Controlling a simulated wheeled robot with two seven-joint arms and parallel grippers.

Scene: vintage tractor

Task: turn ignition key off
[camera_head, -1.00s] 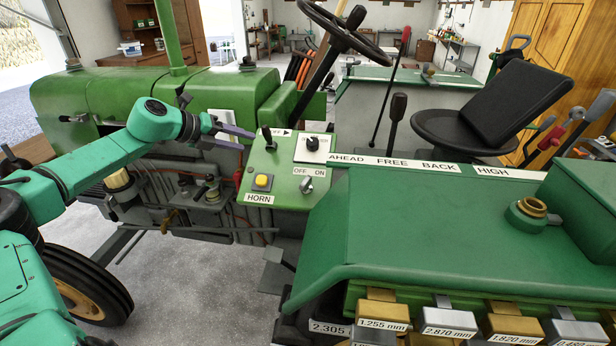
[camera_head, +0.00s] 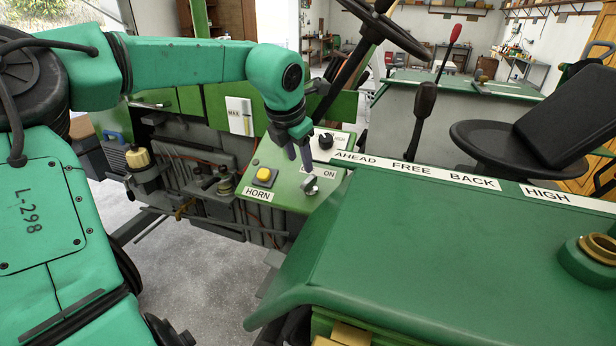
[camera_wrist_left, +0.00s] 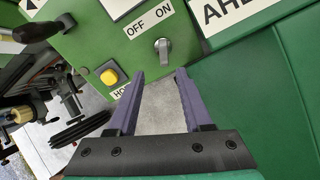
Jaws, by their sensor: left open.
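The ignition key (camera_head: 310,186) is a small metal key in the green control panel (camera_head: 283,198), below the OFF/ON label. It also shows in the left wrist view (camera_wrist_left: 162,48), just beyond the gap between my fingers, upright in that picture under the ON side of the label. My left gripper (camera_head: 299,158) is over the panel, pointing down, just above the key in the head view. Its two purple fingers are apart and empty in the left wrist view (camera_wrist_left: 159,78). The fingers hide part of the OFF/ON label in the head view. My right gripper is not in view.
A yellow horn button (camera_head: 264,175) is left of the key. A black knob (camera_head: 326,141) stands behind it on the panel. The steering wheel (camera_head: 380,20), the tall levers and the broad green fender (camera_head: 440,240) surround the panel.

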